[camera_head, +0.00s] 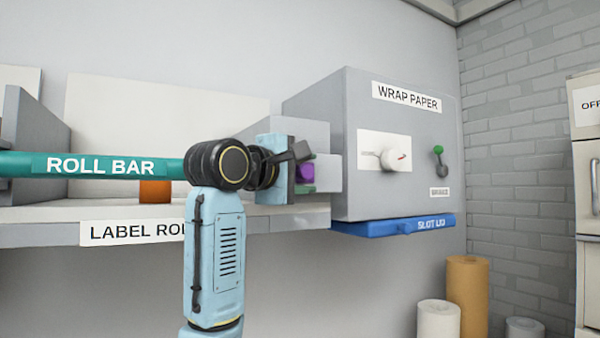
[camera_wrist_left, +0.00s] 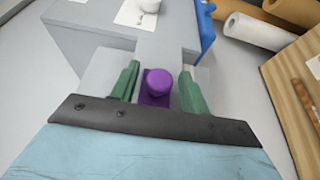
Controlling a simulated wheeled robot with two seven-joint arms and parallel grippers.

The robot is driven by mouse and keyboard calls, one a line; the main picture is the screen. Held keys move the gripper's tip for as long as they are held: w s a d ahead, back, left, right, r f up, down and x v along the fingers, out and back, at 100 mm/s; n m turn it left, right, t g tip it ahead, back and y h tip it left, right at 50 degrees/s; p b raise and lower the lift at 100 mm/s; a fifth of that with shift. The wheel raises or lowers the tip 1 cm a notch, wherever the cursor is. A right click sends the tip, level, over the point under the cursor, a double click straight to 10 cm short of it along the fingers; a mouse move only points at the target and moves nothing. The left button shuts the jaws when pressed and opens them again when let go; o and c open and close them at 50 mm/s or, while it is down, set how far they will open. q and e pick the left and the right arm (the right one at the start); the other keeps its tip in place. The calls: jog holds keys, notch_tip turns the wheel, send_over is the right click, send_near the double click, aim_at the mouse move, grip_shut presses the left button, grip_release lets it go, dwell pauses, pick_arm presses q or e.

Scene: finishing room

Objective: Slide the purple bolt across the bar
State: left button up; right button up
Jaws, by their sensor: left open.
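The purple bolt (camera_head: 307,174) is mostly hidden behind my left gripper in the head view. In the left wrist view the bolt (camera_wrist_left: 158,83) shows as a round purple knob on a purple base. My left gripper (camera_head: 303,170) is open, its green-padded fingers on either side of the knob, with a visible gap on each side in the wrist view. The teal bar (camera_head: 100,165), lettered "ROLL BAR", runs in from the left and ends from view behind my left arm. My right gripper is not in view.
The grey "WRAP PAPER" box (camera_head: 395,190) with a white dial and green-tipped brake lever stands right of the gripper. A blue slot lid (camera_head: 390,226) lies under it. An orange block (camera_head: 155,191) sits on the shelf (camera_head: 60,215). Paper rolls (camera_head: 467,290) stand below right.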

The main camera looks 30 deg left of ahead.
pick_arm(q)
jog(key=s+a+b, duration=0.1)
jog(key=s+b, duration=0.3)
jog(key=s, duration=0.9)
jog(key=shift+s+a, duration=0.3)
